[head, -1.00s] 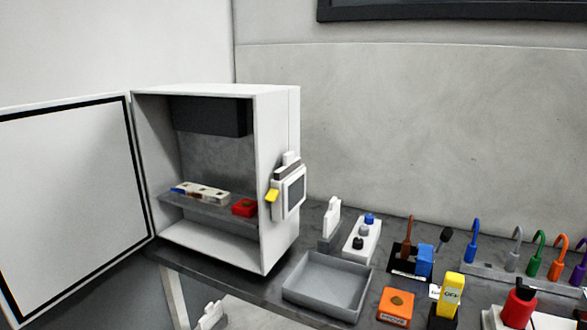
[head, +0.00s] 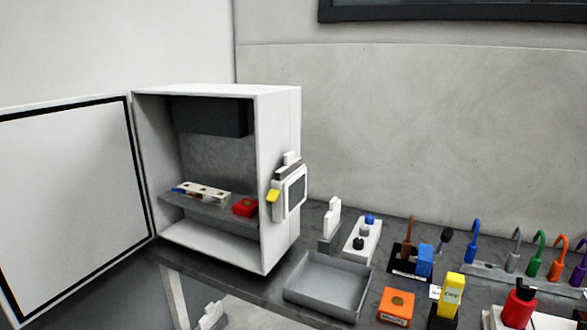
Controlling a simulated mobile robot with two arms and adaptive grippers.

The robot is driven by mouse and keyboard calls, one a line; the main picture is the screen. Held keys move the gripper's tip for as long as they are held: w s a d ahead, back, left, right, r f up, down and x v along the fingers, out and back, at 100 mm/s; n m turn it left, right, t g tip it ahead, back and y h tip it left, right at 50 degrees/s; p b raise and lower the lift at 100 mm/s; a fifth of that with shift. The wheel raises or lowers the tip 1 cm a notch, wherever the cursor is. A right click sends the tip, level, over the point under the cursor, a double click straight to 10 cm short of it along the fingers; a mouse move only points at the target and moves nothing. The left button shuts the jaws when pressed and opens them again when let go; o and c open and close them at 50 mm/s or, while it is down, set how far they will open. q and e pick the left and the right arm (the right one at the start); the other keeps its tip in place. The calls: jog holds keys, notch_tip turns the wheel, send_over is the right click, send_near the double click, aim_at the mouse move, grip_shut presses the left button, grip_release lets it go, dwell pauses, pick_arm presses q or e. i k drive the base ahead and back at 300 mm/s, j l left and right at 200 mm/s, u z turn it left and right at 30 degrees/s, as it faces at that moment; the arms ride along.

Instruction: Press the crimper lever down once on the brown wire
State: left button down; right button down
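The brown wire (head: 409,231) stands upright at a small dark base with a white label (head: 407,272), right of the middle of the bench. A blue block (head: 425,261) sits right beside the wire on this base; it looks like part of the crimper. A lever with a black knob (head: 446,235) rises up to the right behind the blue block, in a raised position. I cannot tell how deep the wire's lower end sits. Neither of my grippers shows in the head view, and nothing touches the wire or lever.
An open white cabinet (head: 278,120) stands at left, its door (head: 65,205) swung left. A grey tray (head: 327,300), an orange block (head: 396,307), a yellow device (head: 450,293) and a red-topped item (head: 518,308) stand before the crimper. A rack (head: 490,274) holds several coloured hooked wires.

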aim_at(448, 233)
jog(key=i+l+z, duration=0.5)
jog(key=i+l, duration=0.25)
jog(key=i, duration=0.1)
